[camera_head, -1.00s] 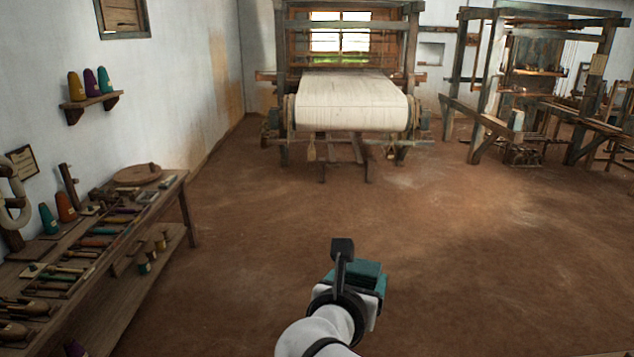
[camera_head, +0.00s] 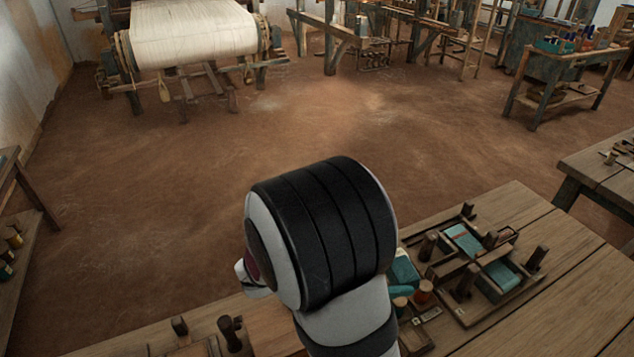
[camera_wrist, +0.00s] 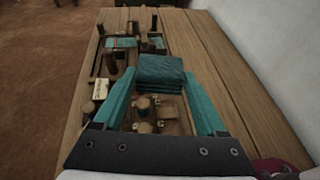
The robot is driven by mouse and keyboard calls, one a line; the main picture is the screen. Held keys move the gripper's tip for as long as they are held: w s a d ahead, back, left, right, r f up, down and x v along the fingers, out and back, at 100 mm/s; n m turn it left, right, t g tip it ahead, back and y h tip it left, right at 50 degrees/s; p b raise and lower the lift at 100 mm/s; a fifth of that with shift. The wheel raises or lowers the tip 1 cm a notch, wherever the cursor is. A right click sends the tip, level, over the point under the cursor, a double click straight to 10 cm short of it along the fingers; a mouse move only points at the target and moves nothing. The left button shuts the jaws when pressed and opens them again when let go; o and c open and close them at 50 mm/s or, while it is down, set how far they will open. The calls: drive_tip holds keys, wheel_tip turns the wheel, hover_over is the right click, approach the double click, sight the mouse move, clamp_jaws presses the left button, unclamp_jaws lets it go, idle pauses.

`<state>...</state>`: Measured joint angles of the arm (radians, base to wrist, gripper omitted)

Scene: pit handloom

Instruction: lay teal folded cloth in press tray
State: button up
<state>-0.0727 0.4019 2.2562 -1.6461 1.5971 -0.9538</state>
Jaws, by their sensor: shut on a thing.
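The teal folded cloth (camera_wrist: 161,68) is a thick folded stack in the wrist view, held between the teal fingers of my gripper (camera_wrist: 162,79). It appears above the wooden table. In the head view my arm hides most of the gripper; a teal patch (camera_head: 403,268) shows just right of the arm, perhaps the cloth. A wooden tray-like frame with upright posts (camera_head: 507,302) stands on the table to the right of my arm. Teal pieces, one with a reddish stripe (camera_head: 463,239), lie inside it.
Small spools (camera_head: 424,291) stand beside the frame, near my arm. Below the held cloth, several small wooden pieces (camera_wrist: 145,103) sit on the table. The table's right side (camera_wrist: 205,60) is bare. A loom (camera_head: 195,35) and another bench (camera_head: 600,165) stand farther off.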

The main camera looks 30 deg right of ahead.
drive_tip(key=s+a+f+m+g+y, duration=0.15)
drive_tip(key=s+f+m+y, duration=0.3)
drive_tip(key=m+y, duration=0.5)
drive_tip(key=s+a+f+m+y, duration=0.25)
drive_tip(key=s+m+y, duration=0.25)
drive_tip(key=m+y, duration=0.45)
drive_tip(key=s+a+f+m+g+y, duration=0.1)
drive_tip(key=s+a+f+m+y, duration=0.1)
drive_tip(key=s+f+m+y, duration=0.65)
drive_tip(key=w+d+r+m+t+h, duration=0.2)
drive_tip(key=d+m+t+h, duration=0.3)
drive_tip(key=m+t+h, duration=0.5)
drive_tip(key=w+d+r+m+t+h, duration=0.25)
drive_tip(key=d+m+t+h, duration=0.2)
drive_tip(key=m+t, duration=0.7)
drive_tip(key=f+m+g, duration=0.1)
drive_tip(key=f, duration=0.2)
drive_tip(key=f+m+g, duration=0.1)
drive_tip(key=f, duration=0.2)
drive_tip(key=d+f+m+g, duration=0.1)
drive_tip(key=f, duration=0.3)
drive_tip(key=shift+d, duration=0.1)
